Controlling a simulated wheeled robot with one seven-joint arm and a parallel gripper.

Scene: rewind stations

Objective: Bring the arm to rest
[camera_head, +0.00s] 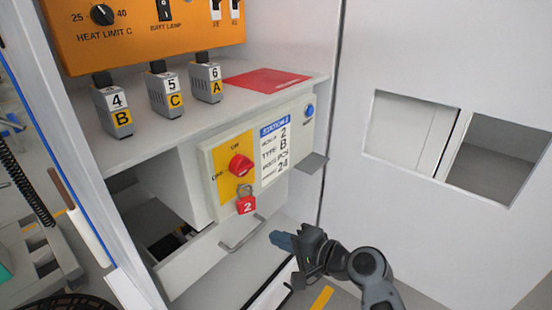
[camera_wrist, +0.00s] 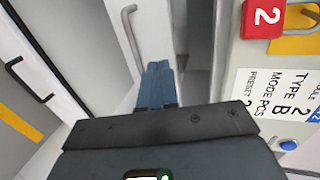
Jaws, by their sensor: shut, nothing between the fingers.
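My gripper (camera_head: 283,241) shows in the head view at the lower middle, below and right of the station panel. In the wrist view its blue fingers (camera_wrist: 158,82) lie side by side, shut with nothing between them. The fingertips appear near the grey drawer handle (camera_wrist: 130,35); I cannot tell the exact gap. My arm (camera_head: 368,268) reaches in from the bottom right.
The station panel (camera_head: 213,163) has a red knob (camera_head: 240,165) and a red padlock marked 2 (camera_head: 246,204). A drawer (camera_head: 205,262) stands out below. Several numbered blocks, including 5 C (camera_head: 166,96), stand on the shelf. A white wall (camera_head: 410,50) with an opening is right.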

